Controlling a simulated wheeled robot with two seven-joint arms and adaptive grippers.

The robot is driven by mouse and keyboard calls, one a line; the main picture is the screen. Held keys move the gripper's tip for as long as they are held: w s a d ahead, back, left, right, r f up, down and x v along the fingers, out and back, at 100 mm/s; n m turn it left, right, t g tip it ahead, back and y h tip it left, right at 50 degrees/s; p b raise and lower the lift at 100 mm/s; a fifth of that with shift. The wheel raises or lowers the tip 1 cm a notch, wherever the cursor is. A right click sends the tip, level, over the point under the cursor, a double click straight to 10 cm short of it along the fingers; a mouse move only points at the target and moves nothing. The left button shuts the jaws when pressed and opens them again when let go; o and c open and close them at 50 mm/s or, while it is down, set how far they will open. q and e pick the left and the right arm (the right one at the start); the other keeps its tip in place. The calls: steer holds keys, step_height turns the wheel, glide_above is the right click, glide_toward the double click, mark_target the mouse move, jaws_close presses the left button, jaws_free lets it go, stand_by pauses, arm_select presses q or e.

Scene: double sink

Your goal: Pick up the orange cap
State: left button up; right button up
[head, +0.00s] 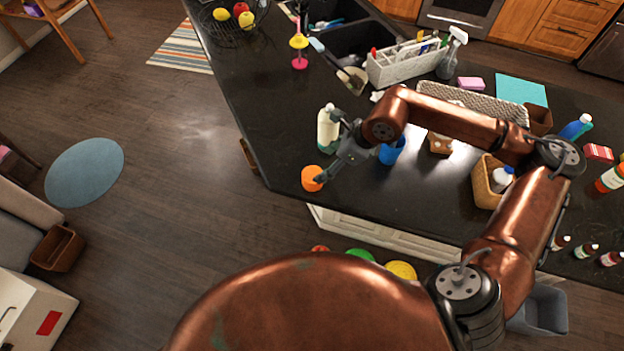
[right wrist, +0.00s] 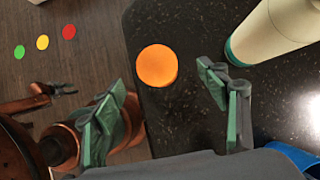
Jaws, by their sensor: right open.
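The orange cap (head: 312,178) is a round, short piece near the left front edge of the dark countertop. It also shows in the right wrist view (right wrist: 157,65), ahead of and between my open finger pads. My right gripper (head: 324,164) is open and empty, close beside the cap, with one finger tip near it in the head view. I cannot tell whether they touch. What looks like my left gripper (right wrist: 62,89) shows small at the left of the right wrist view, too small to judge its jaws; it is not seen in the head view.
A bottle with pale green liquid (head: 328,129) stands just behind my right gripper. A blue cup (head: 392,150) is to its right, and a wicker basket (head: 484,184) is farther right. The sink (head: 352,40) is at the back. The countertop edge lies close to the cap.

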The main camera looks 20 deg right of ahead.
mark_target(314, 175)
steer(key=shift+s+x, duration=0.2)
steer(key=shift+x, duration=1.75)
steer(key=x, duration=0.1)
steer(key=p+x, duration=0.1)
steer(key=x, duration=0.1)
steer(key=p+x, duration=0.1)
steer(key=shift+s+f, duration=0.2)
steer(key=shift+f, duration=0.15)
steer(key=shift+w+a+f, duration=0.1)
steer(key=shift+w+f, duration=0.05)
steer(key=shift+f, duration=0.25)
arm_select(q)
steer(key=shift+w+r, duration=0.4)
steer(key=shift+w, duration=0.2)
steer(key=shift+w+r, duration=0.35)
steer(key=shift+w, duration=0.25)
arm_select(e)
steer(key=c, duration=0.9)
steer(key=shift+r, duration=0.1)
